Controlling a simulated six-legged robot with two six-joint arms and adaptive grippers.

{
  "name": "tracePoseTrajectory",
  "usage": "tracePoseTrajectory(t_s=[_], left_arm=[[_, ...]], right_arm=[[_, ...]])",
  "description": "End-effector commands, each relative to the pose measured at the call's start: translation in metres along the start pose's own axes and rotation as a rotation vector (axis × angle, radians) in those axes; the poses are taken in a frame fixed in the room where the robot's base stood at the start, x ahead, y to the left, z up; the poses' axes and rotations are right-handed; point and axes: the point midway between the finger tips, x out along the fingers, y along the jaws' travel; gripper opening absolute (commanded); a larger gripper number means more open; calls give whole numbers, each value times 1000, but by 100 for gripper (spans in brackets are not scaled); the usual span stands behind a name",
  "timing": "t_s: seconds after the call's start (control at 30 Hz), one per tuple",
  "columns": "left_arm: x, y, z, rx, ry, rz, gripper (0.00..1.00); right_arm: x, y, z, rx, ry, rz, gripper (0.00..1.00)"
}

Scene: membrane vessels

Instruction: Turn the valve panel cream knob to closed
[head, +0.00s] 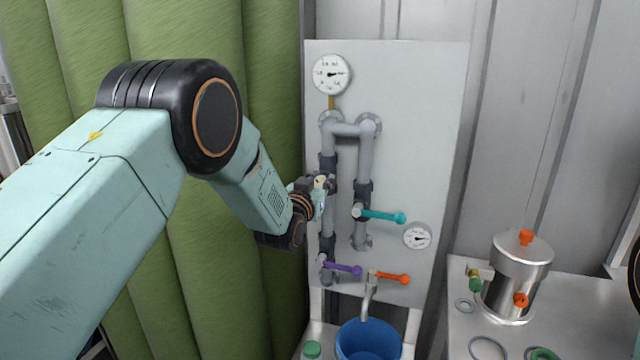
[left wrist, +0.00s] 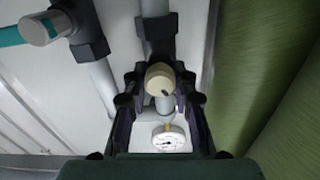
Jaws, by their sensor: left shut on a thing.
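The valve panel (head: 420,130) is a light grey upright board with grey pipes, valves and two gauges. The cream knob (head: 320,181) is on the left pipe, mostly hidden behind my left gripper in the head view. In the left wrist view the cream knob (left wrist: 160,77) shows its round end between the dark fingers. My left gripper (head: 318,188) is shut on the cream knob. The fingers also show in the left wrist view (left wrist: 160,90). My right gripper is not in view.
Teal (head: 385,215), purple (head: 343,268) and orange (head: 392,278) handles stick out on the panel below and to the right. A blue bucket (head: 368,340) stands under the tap. A steel vessel (head: 515,278) stands on the right bench. Green rolls (head: 180,30) fill the left.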

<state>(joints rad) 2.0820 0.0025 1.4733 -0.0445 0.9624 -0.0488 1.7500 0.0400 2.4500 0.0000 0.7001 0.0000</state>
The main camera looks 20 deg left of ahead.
Motion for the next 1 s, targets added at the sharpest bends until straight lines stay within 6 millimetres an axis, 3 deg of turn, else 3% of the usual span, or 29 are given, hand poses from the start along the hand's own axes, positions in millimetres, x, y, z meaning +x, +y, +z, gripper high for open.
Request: tracePoseTrajectory(t_s=[1.0], left_arm=[[0, 2, 2, 937, 1, -1, 0]], right_arm=[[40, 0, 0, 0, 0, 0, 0]])
